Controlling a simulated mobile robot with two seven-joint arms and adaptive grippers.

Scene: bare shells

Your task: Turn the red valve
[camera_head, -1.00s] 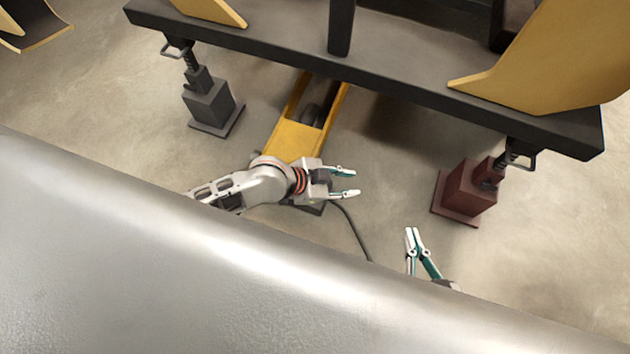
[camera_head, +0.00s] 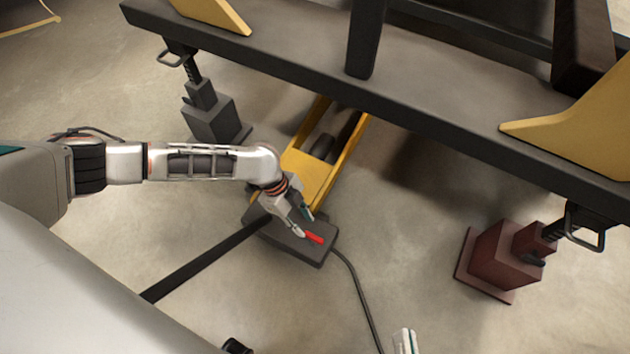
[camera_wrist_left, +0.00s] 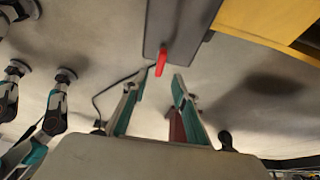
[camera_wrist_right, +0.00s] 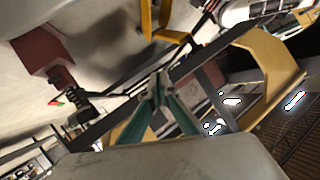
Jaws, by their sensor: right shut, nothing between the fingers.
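The red valve (camera_head: 315,238) is a small red lever on top of a dark grey box (camera_head: 318,258) at the near end of the yellow floor jack. My left gripper (camera_head: 305,227) is right beside the lever, with its fingers apart. In the left wrist view, the red valve (camera_wrist_left: 161,62) lies just past the gap between the open fingertips (camera_wrist_left: 156,86), and no contact is clear. My right gripper (camera_head: 405,343) shows only its tips at the bottom edge of the head view. In the right wrist view its fingertips (camera_wrist_right: 160,86) are together and empty.
The yellow jack (camera_head: 310,172) reaches under a heavy dark beam (camera_head: 270,65). A grey stand (camera_head: 215,118) is at the left and a dark red stand (camera_head: 500,260) at the right. A black cable (camera_head: 358,285) runs from the box. Floor is open between box and red stand.

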